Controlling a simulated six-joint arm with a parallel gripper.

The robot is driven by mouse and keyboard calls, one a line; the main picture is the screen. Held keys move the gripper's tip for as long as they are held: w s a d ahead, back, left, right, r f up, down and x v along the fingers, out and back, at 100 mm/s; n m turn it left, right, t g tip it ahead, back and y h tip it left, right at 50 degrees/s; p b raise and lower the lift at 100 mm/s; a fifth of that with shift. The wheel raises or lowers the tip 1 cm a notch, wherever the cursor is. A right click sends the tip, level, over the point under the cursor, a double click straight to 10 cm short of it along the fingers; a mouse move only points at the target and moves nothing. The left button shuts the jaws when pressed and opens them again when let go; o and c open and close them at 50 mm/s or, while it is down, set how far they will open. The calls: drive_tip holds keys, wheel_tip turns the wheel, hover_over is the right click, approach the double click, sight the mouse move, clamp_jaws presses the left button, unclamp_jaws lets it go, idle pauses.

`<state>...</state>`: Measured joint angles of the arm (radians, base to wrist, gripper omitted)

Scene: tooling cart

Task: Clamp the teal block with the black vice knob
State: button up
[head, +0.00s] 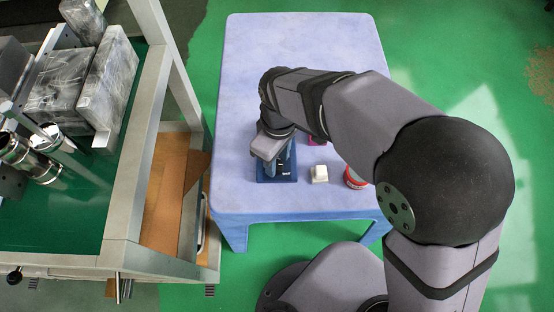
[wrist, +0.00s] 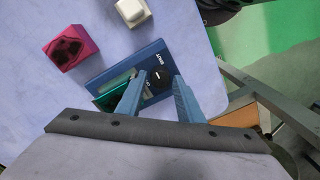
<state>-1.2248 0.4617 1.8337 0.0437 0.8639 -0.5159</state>
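The blue vice (wrist: 124,63) lies on the table, and its base (head: 287,178) shows under my gripper in the head view. The teal block (wrist: 113,92) is at the vice's left side in the wrist view, partly hidden behind my left finger. The black knob (wrist: 160,80) is on the right part of the vice. My gripper (wrist: 158,88) is open, with its two blue fingers apart and the knob seen between them. I cannot tell whether either finger touches the knob. In the head view, my wrist and gripper (head: 279,160) cover most of the vice.
A magenta block (wrist: 70,47) with a dark top and a white block (wrist: 132,11) stand near the vice. A red and white can (head: 354,179) is farther right on the pale blue table (head: 300,30). A metal cart (head: 135,190) stands left of the table.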

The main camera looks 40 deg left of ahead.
drive_tip(key=shift+f, duration=0.55)
drive_tip(key=c, duration=0.8)
drive_tip(key=m+p, duration=0.2)
drive_tip(key=p, duration=0.1)
drive_tip(key=shift+r+m, duration=0.3)
drive_tip(key=shift+r, duration=0.05)
drive_tip(key=shift+f+m+p, duration=0.1)
drive_tip(key=shift+m+p, duration=0.7)
drive_tip(key=shift+m, duration=0.1)
drive_tip(key=shift+f+m, duration=0.2)
drive_tip(key=shift+m, duration=0.3)
